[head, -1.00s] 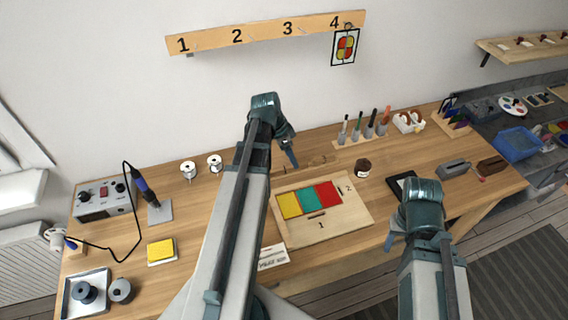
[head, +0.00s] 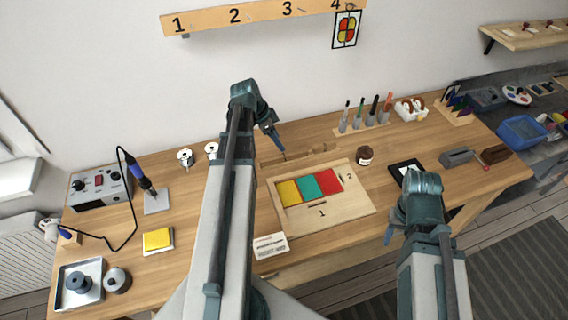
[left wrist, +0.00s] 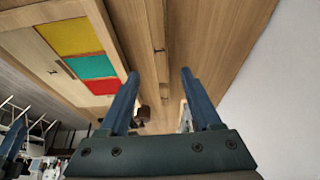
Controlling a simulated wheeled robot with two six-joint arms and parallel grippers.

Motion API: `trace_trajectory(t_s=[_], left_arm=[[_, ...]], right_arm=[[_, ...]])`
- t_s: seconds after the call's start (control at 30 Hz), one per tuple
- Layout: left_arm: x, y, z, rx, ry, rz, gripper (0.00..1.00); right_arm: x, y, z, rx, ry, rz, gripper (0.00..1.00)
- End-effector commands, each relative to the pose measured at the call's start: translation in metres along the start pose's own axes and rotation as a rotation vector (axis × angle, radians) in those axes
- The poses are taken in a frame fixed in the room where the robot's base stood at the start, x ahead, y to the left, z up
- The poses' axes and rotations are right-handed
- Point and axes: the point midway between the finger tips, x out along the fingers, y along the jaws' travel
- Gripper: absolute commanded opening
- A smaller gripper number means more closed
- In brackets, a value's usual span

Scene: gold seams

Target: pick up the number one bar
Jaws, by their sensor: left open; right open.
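A light wooden board (head: 348,213) holds a yellow, a teal and a red panel. A small dark brown bar (head: 317,204) lies on it beside the printed 1; it also shows in the left wrist view (left wrist: 64,69). A second small dark piece (head: 341,178) is by the printed 2. My left gripper (head: 283,156) is open above the table behind the board, near a long wooden strip (head: 316,155). In the left wrist view its open fingers (left wrist: 160,77) have nothing between them. My right gripper (head: 390,232) is open near the table's front edge, right of the board; its fingers are partly hidden.
A dark jar (head: 364,155) stands behind the board's right corner. A pen rack (head: 362,125) is behind it. A black tablet-like item (head: 406,170) lies right of the board. A soldering station (head: 98,188) and yellow sponge (head: 158,240) are at left.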

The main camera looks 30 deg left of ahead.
Motion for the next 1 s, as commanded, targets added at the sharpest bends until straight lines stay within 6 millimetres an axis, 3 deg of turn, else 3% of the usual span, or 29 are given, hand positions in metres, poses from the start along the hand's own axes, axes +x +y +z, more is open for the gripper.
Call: trace_trajectory(t_s=[0.03,0.13,0.53,0.9,1.0], left_arm=[[0.015,0.0,0.003,0.001,0.0,0.0,0.65],[0.028,0.0,0.002,0.0,0.0,0.0,0.65],[0.038,0.0,0.001,0.0,0.0,0.0,0.65],[0.083,-0.001,0.002,0.0,0.0,-0.001,0.65],[0.086,0.0,0.001,0.0,0.0,-0.001,0.65]], right_arm=[[0.015,-0.002,-0.001,0.0,0.0,0.0,0.5],[0.027,-0.003,-0.002,0.0,0.0,0.0,0.5],[0.035,-0.003,-0.002,0.0,0.0,0.0,0.5],[0.076,-0.007,-0.004,0.0,0.0,0.0,0.5],[0.079,-0.008,-0.005,0.0,0.0,0.0,0.5]])
